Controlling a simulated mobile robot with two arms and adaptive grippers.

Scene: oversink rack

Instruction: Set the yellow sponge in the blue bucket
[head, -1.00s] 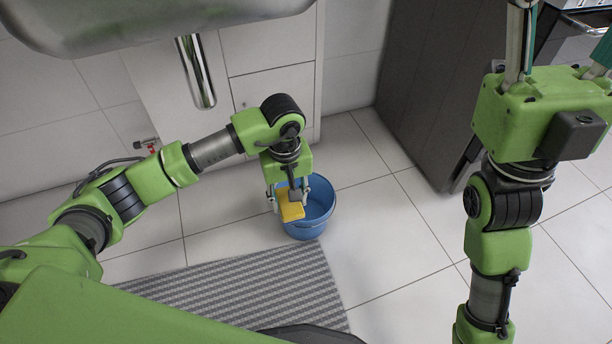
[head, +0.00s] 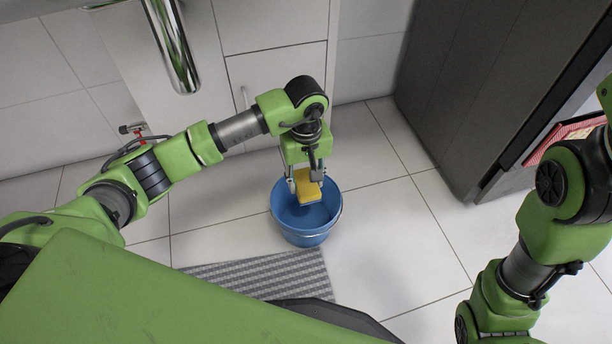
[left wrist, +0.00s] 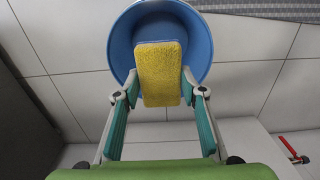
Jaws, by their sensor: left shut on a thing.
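The yellow sponge (head: 309,187) is held between the fingers of my left gripper (head: 305,184). It also shows in the left wrist view (left wrist: 160,75), between the two teal finger pads. The blue bucket (head: 307,228) stands on the tiled floor, open side up. In the head view the sponge is over the back part of the bucket's opening. In the left wrist view the sponge covers part of the bucket (left wrist: 122,45); its height above the rim is hard to tell. My right gripper is out of the head view; only its arm shows at the right.
A grey striped mat (head: 262,276) lies in front of the bucket. A white cabinet (head: 275,75) stands behind, with a chrome pipe (head: 172,45) at upper left. A dark cabinet (head: 480,90) stands at the right. The floor right of the bucket is clear.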

